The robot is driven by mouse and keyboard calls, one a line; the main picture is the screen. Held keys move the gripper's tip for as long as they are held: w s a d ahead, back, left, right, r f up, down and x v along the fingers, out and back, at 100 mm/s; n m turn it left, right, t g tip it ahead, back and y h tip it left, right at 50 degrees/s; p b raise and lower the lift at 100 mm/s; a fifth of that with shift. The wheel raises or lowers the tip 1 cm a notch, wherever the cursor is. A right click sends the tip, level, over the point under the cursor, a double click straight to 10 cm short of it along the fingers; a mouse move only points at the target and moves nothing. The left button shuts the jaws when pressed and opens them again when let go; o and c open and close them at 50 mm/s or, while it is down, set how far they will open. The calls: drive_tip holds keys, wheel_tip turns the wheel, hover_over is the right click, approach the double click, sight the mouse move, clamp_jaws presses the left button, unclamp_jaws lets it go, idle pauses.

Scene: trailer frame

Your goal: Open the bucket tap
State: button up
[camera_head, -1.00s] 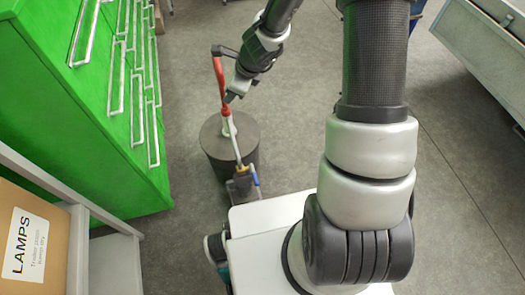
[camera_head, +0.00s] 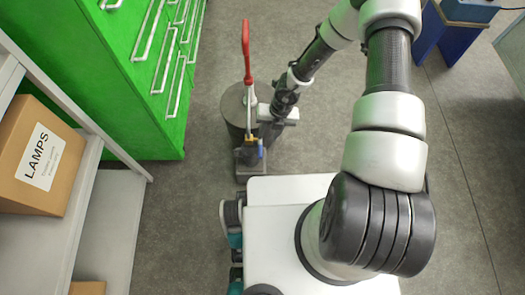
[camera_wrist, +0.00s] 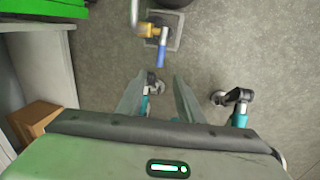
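The bucket (camera_head: 233,100) is a dark grey cylinder on the floor in the head view. A red-handled lever (camera_head: 246,52) rises above it. The tap has a brass body (camera_head: 251,138) and a small blue handle (camera_head: 261,149); in the wrist view the brass body (camera_wrist: 149,30) and blue handle (camera_wrist: 161,55) show at upper centre. My gripper (camera_wrist: 160,80) is open and empty, its two fingers apart. The blue handle's near end appears just beyond the gap between the fingertips. In the head view my gripper (camera_head: 270,131) is right beside the tap, its fingers partly hidden.
A green drawer cabinet (camera_head: 130,70) with metal handles stands left of the bucket. A grey shelf (camera_head: 75,190) with a LAMPS box (camera_head: 40,155) is at the left. A blue stand (camera_head: 448,40) is at upper right. Grey floor is clear between them.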

sight(261, 152)
drive_tip(key=a+f+b, duration=0.1)
drive_tip(key=f, duration=0.3)
drive_tip(key=f+b, duration=0.2)
drive_tip(key=f, duration=0.3)
drive_tip(key=a+f+b, duration=0.1)
drive_tip(key=f, duration=0.3)
drive_tip(key=shift+w+a+f, duration=0.1)
drive_tip(key=shift+a+f, duration=0.25)
drive_tip(key=shift+f, duration=0.05)
clamp_jaws()
